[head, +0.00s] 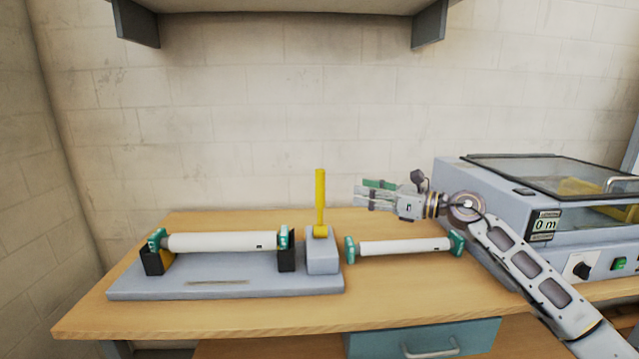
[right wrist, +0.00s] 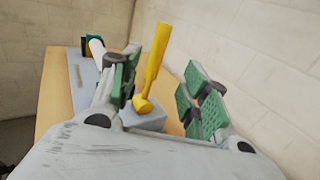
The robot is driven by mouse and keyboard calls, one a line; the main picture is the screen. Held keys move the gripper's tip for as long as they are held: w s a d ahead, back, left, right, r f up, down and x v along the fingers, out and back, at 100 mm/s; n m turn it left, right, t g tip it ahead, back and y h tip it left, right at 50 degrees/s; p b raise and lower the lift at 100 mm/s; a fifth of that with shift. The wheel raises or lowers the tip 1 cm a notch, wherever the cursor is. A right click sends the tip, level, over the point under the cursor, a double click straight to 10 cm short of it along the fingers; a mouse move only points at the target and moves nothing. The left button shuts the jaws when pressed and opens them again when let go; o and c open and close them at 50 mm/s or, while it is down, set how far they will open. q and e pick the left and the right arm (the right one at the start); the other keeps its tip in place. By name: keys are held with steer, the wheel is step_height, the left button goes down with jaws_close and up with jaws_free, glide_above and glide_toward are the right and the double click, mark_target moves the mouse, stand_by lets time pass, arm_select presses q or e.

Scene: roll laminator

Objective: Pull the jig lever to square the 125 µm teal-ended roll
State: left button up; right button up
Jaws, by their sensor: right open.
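The yellow jig lever (head: 320,198) stands upright on a grey block (head: 322,254) at the right end of the grey jig base (head: 210,287). A white roll with teal ends (head: 222,241) lies across the jig's black supports. A second white teal-ended roll (head: 404,246) lies on the table right of the jig. No thickness label is readable on either. My right gripper (head: 367,194) is open and empty, right of the lever and apart from it, pointing left. In the right wrist view the lever (right wrist: 154,62) shows between the open green-padded fingers (right wrist: 160,95). My left gripper is not in view.
The laminator (head: 485,195) with a clear lid and a "0 m" display stands at the right. A shelf (head: 285,5) hangs above on the wall. A teal drawer (head: 425,340) is below the wooden table (head: 200,323). The table's front strip is clear.

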mark_target(320, 184)
steer(key=shift+s, duration=0.15)
steer(key=shift+a, duration=0.1)
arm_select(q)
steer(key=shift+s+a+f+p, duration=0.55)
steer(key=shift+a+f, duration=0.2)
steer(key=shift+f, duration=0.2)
arm_select(e)
steer(key=shift+x, duration=6.9)
steer(key=c, duration=0.9)
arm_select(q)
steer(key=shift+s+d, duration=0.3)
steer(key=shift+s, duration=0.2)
arm_select(e)
jaws_close()
